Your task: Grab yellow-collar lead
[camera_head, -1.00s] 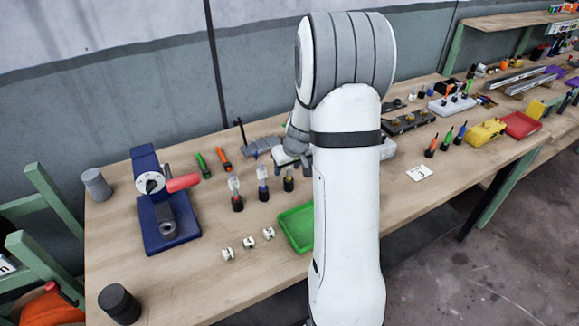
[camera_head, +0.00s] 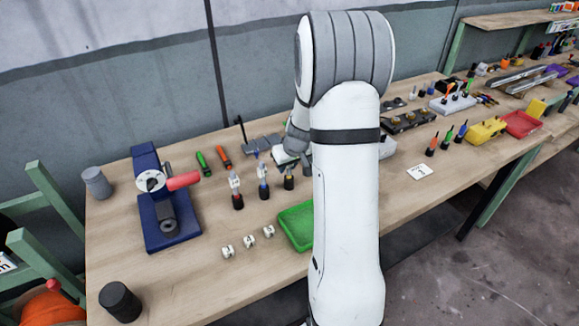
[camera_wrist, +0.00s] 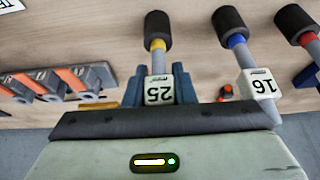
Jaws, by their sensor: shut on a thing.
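The yellow-collar lead (camera_wrist: 158,45) shows in the wrist view with a black end and a white tag marked 25. My gripper (camera_wrist: 159,92) has its blue fingers on both sides of that tag, shut on the lead. In the head view the yellow-collar lead (camera_head: 289,179) stands upright, rightmost of three black-based leads, just below my wrist. My fingers there are mostly hidden by my arm.
A blue-collar lead tagged 16 (camera_wrist: 262,84) is close to the right in the wrist view, with a red-collar lead (camera_wrist: 309,37) beyond it. A green tray (camera_head: 297,228) and small white blocks (camera_head: 248,242) lie in front. A blue press (camera_head: 168,215) stands left.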

